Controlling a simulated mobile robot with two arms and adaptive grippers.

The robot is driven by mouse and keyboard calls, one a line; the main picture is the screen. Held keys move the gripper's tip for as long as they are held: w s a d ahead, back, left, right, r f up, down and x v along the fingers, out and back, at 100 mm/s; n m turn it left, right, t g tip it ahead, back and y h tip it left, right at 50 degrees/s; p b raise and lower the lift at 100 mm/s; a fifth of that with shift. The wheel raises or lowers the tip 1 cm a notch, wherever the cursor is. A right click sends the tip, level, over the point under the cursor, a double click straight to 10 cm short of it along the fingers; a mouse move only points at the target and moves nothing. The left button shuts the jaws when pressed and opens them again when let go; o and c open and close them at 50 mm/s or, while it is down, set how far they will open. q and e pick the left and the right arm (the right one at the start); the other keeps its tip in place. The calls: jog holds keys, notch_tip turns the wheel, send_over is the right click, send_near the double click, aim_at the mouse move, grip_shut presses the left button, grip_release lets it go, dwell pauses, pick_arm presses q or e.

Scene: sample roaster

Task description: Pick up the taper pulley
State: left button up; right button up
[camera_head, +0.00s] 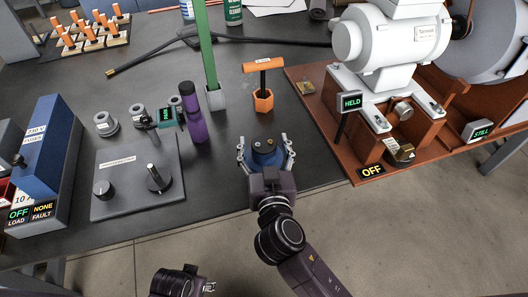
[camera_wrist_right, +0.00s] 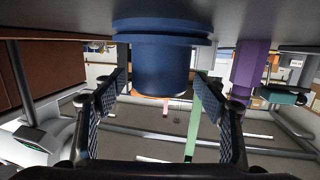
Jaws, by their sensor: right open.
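The blue stepped round part that looks like the taper pulley (camera_head: 268,147) stands on the dark table near its front edge, with a dark and brass-coloured top. My right gripper (camera_head: 266,155) is open with one finger on each side of it. In the right wrist view the blue pulley (camera_wrist_right: 162,68) is between the two open fingers (camera_wrist_right: 160,98), with a small gap seen on each side. Its wide flange is against the table, which appears at the top of that view. My left gripper (camera_head: 190,282) is only partly in view at the bottom edge; its jaws are not clear.
A purple bottle (camera_head: 192,118), a green post (camera_head: 208,50) and an orange-handled tool in a holder (camera_head: 263,99) stand behind the pulley. A grey control panel (camera_head: 130,190) lies left. A motor on a brown base (camera_head: 340,140) stands right. Bare table surrounds the pulley.

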grip_shut()
jog(key=shift+w+r, duration=0.1)
jog(key=shift+r, duration=0.1)
dwell(0.5)
